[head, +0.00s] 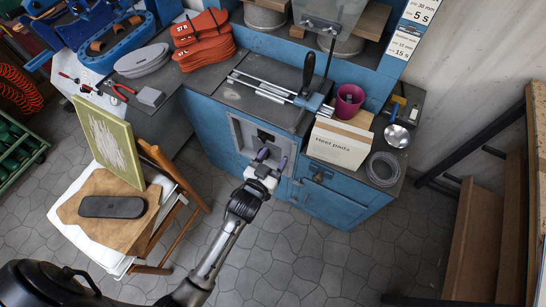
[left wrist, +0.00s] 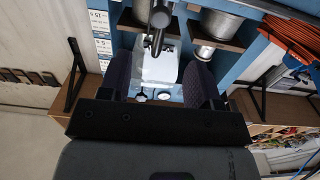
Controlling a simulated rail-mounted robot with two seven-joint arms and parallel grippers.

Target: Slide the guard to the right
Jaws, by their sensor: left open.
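A clear, greyish panel (head: 325,14), which looks like the guard, is at the top centre of the head view, cut off by the picture edge. In the left wrist view a pale panel (left wrist: 160,68), perhaps the same guard, shows between my fingers, with small round dials below it. My left gripper (head: 271,160) is open and seems empty, in front of the grey-framed recess (head: 243,138) of the blue cabinet. In the left wrist view its two dark fingers (left wrist: 160,88) stand apart. My right gripper is in neither view.
On the bench are a railed tool with a black handle (head: 308,72), a magenta cup (head: 349,100), a heel pads box (head: 338,146) and a wire coil (head: 383,168). Orange soles (head: 204,42) lie further left. A chair (head: 170,190) stands left of my arm; floor between is clear.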

